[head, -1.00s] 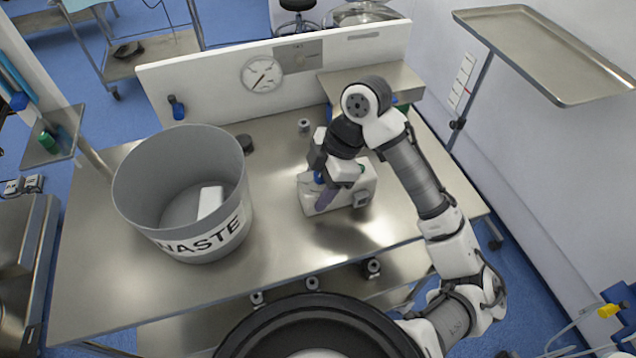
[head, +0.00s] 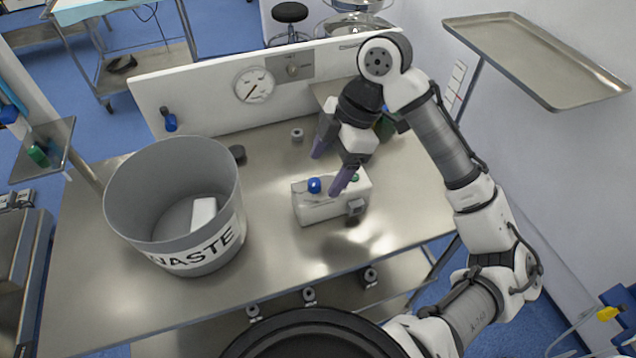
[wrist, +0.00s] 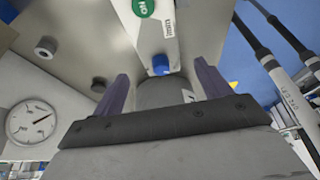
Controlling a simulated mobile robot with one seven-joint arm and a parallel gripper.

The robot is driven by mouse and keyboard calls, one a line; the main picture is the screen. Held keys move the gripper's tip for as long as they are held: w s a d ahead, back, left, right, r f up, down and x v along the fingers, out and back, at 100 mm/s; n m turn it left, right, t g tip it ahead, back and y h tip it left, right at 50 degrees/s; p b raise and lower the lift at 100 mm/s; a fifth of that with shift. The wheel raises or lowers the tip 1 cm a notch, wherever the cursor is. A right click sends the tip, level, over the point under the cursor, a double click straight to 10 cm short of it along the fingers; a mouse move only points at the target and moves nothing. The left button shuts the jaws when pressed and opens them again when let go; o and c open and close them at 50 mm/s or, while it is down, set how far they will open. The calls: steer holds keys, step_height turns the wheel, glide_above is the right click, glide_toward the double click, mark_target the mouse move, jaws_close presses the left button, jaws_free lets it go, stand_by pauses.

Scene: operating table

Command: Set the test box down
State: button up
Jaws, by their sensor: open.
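The test box (head: 318,208) is a white box with a blue knob and a green part on top. It sits on the steel table (head: 270,250), right of the waste bin. It also shows at the top of the wrist view (wrist: 153,35), with a green label and the blue knob towards me. My gripper (head: 328,172) is open, its two purple fingers apart and nothing held between them. In the head view it is above and behind the box, with one finger overlapping the box's top right. I cannot tell whether that finger touches it.
A grey bin marked WASTE (head: 180,215) stands left with a white block (head: 204,213) inside. A white back panel with a gauge (head: 255,86) closes the table's rear. Small dark and grey round pieces (head: 237,153) lie near it. The table's front is clear.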

steer(key=shift+v, duration=2)
